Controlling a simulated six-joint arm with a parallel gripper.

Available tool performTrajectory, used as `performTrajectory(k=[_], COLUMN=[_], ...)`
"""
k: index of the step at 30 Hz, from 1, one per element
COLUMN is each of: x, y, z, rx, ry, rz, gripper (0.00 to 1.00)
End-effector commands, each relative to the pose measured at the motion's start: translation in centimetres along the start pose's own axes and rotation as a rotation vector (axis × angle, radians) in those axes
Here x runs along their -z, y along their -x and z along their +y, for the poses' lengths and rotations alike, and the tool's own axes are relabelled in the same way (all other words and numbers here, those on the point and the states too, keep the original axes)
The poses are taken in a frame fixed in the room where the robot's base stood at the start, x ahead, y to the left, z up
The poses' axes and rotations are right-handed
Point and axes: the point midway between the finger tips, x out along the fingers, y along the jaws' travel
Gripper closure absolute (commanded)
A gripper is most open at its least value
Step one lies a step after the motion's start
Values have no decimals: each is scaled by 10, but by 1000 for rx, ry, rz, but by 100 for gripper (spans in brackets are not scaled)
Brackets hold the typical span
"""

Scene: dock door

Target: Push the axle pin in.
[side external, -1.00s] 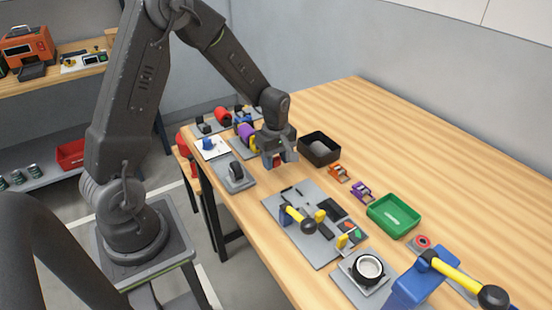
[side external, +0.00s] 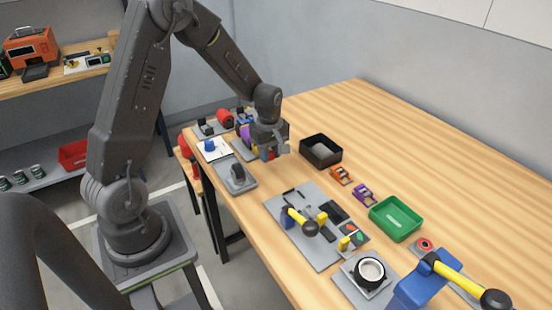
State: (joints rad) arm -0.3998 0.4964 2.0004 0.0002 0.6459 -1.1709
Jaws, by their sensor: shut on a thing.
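My gripper (side external: 270,152) is shut on a small reddish thing, mostly hidden between its fingers. I cannot tell for sure that it is the axle pin. My gripper is just above the table, at the right of a purple part (side external: 246,138) on a grey plate, which my wrist partly hides. Whether the held thing touches that part cannot be seen. A grey plate with an upright dark block (side external: 237,174) stands nearer the table's left edge. No pin hole can be made out.
A black bin (side external: 321,151) is right of my gripper. Small orange (side external: 341,175) and purple (side external: 363,194) parts and a green tray (side external: 396,219) lie farther right. A clamp plate (side external: 300,238) and a blue stand with a yellow handle (side external: 425,280) are nearer. The table's back right is clear.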

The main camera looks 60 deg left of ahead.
Motion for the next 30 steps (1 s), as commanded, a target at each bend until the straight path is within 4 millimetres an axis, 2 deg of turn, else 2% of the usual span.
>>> performTrajectory(k=[8,9,17,25,30], x=[2,2,2,2,3], y=[0,0,0,2,22], z=[0,0,0,0,1], rx=[-2,-2,-2,-2,-7], ry=[0,0,0,0,0], rz=[1,1,1,1,3], gripper=[100,69,45,45,45])
